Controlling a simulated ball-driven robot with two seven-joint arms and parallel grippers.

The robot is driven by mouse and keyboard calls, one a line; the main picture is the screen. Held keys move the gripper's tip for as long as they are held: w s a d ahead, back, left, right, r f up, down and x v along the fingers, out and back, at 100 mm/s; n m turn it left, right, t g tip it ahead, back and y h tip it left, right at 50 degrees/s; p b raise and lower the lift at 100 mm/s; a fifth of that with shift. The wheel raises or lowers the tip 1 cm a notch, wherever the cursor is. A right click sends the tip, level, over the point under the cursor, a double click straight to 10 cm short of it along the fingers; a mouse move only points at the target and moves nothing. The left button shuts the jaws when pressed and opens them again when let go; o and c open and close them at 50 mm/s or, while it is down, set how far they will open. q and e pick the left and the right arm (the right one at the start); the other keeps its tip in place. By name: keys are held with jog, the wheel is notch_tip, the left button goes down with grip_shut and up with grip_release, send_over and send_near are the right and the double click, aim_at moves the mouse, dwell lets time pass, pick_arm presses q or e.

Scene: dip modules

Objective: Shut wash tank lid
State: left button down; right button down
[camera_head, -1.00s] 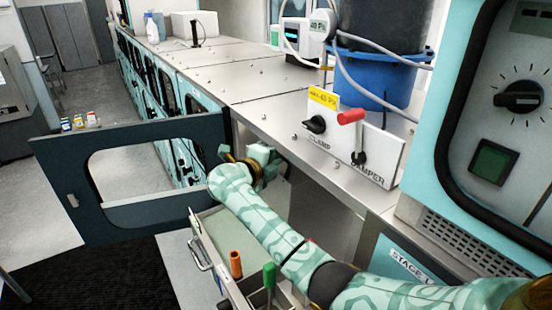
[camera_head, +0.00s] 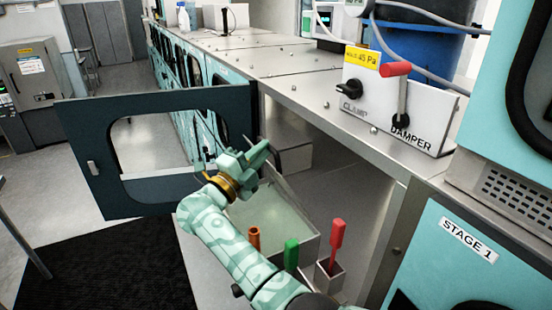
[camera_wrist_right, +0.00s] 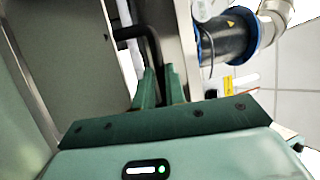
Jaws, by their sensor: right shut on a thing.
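The wash tank appears to be the pale green-grey open box (camera_head: 283,212) inside the open machine bay. My right gripper (camera_head: 266,152) is shut on this black handle (camera_wrist_right: 151,45), whose bent bar runs between the fingers in the wrist view. A grey panel (camera_wrist_right: 75,60) fills the left of that view. My left gripper is not in view.
An open dark door (camera_head: 85,165) with a window swings out at left. Orange (camera_head: 254,238), green (camera_head: 291,254) and red (camera_head: 337,240) handles stand upright at the front of the bay. A clamp and damper panel (camera_head: 400,105) sits on the steel top above.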

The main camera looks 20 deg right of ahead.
jog(key=shift+s+a+f+n+t+h+b, duration=0.15)
jog(key=shift+a+f+t+h+b, duration=0.15)
jog(key=shift+a+b, duration=0.2)
jog(key=shift+w+a+f+n+t+h+b, duration=0.1)
jog(key=shift+a+f+n+t+b, duration=0.1)
jog(key=shift+a+f+b, duration=0.25)
jog(key=shift+r, duration=0.1)
jog(key=c, duration=1.5)
grip_release()
jog(key=shift+o, duration=0.2)
